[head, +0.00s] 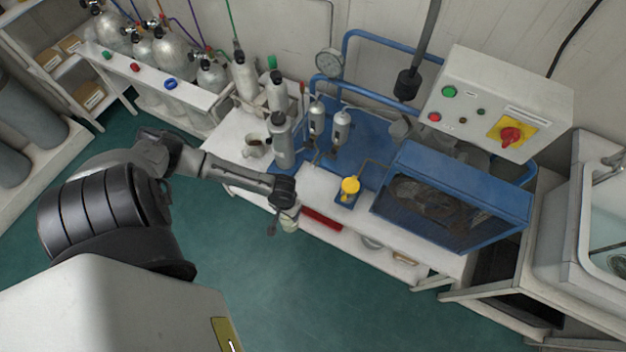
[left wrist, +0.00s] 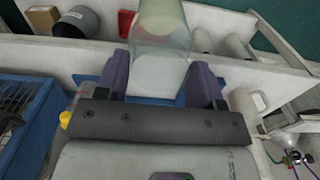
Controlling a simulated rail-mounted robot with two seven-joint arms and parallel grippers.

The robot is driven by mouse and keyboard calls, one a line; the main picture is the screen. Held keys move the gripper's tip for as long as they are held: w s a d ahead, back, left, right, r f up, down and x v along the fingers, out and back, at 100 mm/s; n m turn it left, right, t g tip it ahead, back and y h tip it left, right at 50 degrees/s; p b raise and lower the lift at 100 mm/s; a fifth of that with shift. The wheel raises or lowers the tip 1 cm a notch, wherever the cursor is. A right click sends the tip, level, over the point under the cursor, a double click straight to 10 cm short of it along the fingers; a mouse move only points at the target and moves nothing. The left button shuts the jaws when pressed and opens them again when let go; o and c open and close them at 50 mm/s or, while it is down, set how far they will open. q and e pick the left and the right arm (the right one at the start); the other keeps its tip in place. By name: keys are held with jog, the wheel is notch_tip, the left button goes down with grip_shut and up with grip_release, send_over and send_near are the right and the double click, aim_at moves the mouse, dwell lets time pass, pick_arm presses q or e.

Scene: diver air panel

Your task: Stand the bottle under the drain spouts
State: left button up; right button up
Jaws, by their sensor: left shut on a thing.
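The bottle (left wrist: 160,65) is pale and translucent, with a yellowish-green tint at its far end in the left wrist view. My left gripper (left wrist: 163,88) is shut on it, one purple finger on each side. In the head view the bottle (head: 290,222) shows below my left gripper (head: 284,198), partly hidden, in front of the bench's front edge. Two silver filter cylinders (head: 341,127) stand on the blue panel behind, with small drain fittings (head: 318,156) under them. The exact spout openings are too small to tell. My right gripper is not in view.
A yellow-capped item (head: 349,187) stands right of the drains, beside a blue caged compressor (head: 445,205). A grey cylinder (head: 281,143) and a mug (head: 256,148) stand on the bench to the left. A red box (head: 322,220) lies on the lower shelf.

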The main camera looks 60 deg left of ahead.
pick_arm(q)
jog(key=w+a+b, duration=0.2)
jog(key=w+a, duration=0.3)
jog(key=w, duration=0.2)
jog(key=w+a+f+b, duration=0.1)
jog(key=w+a+b, duration=0.2)
jog(key=w+a, duration=0.2)
jog(key=w, duration=0.3)
jog(key=shift+f, duration=0.35)
jog(key=o, duration=1.2)
